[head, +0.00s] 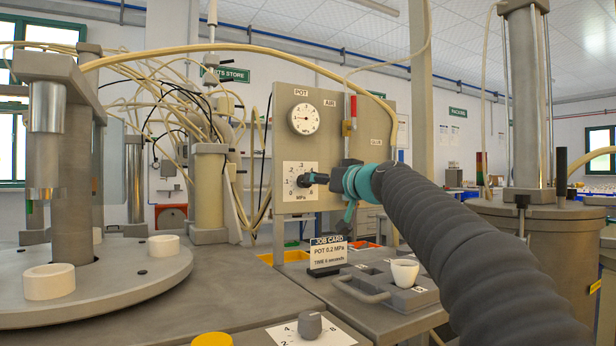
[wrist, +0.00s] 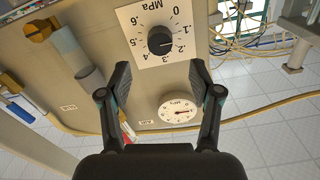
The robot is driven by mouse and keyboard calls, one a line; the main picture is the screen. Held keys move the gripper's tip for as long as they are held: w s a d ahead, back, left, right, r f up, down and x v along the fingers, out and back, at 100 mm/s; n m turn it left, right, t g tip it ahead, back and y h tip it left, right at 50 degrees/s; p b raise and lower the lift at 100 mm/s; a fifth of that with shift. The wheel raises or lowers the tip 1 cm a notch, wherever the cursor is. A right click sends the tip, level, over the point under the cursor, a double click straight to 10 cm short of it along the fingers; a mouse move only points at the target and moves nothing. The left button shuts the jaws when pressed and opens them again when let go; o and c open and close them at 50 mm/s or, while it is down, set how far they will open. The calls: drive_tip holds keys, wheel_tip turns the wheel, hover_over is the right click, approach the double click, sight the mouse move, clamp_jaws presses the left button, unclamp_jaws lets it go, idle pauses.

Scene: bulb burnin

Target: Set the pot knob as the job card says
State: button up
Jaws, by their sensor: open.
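The pot knob (head: 309,179) is black and sits on a white MPa scale plate (head: 291,189) on the upright panel. In the wrist view the knob (wrist: 160,41) appears upside down, its pale pointer line towards about .2, though the exact setting is hard to read. My gripper (wrist: 160,67) is open, with its fingertips apart and short of the knob, not touching it as far as I can tell. In the head view my gripper (head: 344,190) is just right of the knob. The job card (head: 327,254) reads POT 0.2 MPa, TIME 6 seconds.
The POT gauge (head: 304,119) is above the knob; its wrist-view face (wrist: 180,110) lies near my right finger. A red-handled air valve (head: 351,112) is beside it. Below are a white cup (head: 404,271), a grey time knob (head: 310,325) and a yellow button (head: 212,339).

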drive_tip(key=p+x, duration=0.2)
drive_tip(key=x, duration=0.5)
drive_tip(key=shift+a+p, duration=0.15)
drive_tip(key=shift+p, duration=0.25)
drive_tip(key=shift+w, duration=0.15)
drive_tip(key=c, duration=1.1)
